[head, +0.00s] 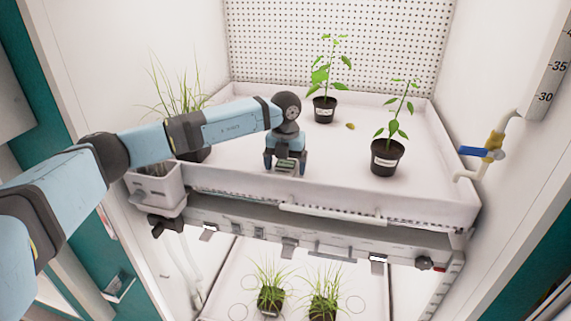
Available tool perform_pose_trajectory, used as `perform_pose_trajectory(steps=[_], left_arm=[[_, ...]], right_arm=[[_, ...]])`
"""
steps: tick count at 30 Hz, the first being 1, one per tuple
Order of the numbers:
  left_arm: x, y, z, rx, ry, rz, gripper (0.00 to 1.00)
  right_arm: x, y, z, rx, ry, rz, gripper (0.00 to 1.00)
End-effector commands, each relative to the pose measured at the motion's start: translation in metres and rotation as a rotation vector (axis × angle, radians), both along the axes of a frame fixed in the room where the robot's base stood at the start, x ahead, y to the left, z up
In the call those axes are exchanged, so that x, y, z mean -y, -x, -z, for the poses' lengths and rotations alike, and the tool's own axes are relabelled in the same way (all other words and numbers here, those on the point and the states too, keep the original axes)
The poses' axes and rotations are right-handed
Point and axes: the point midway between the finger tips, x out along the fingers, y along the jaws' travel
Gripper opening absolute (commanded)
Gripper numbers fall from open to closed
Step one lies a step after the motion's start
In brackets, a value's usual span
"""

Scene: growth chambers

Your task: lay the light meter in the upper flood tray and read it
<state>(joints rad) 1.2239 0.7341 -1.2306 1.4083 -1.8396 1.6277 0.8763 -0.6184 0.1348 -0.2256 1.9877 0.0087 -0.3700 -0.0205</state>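The upper flood tray (335,200) is a wide white tray with a low front wall, in the middle of the head view. My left gripper (285,165) reaches in from the left and points down just inside the tray's front wall. A small dark device with a greenish face, apparently the light meter (285,164), fills the space between its fingers. Whether the meter touches the tray floor is hard to tell, and its reading is too small to make out. My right gripper is not in view.
Potted plants stand in the tray at the back (324,110), at the right (387,158) and at the left behind my arm. A yellowish leaf (350,126) lies between. A blue-handled valve (482,152) is on the right wall. Grass pots (323,303) stand on the lower level.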

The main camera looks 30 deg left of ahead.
Motion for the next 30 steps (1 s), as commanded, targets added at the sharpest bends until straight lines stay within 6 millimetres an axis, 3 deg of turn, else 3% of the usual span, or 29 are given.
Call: perform_pose_trajectory(steps=[11, 24, 30], left_arm=[[0.0, -0.001, -0.014, 0.002, 0.0, 0.0, 0.87], [0.0, 0.0, -0.101, 0.003, 0.0, 0.0, 0.87], [0.0, 0.0, -0.121, 0.0, 0.0, 0.0, 0.87]], right_arm=[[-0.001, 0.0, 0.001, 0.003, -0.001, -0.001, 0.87], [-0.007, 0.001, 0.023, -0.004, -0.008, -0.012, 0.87], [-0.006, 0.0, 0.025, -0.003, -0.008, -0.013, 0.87]])
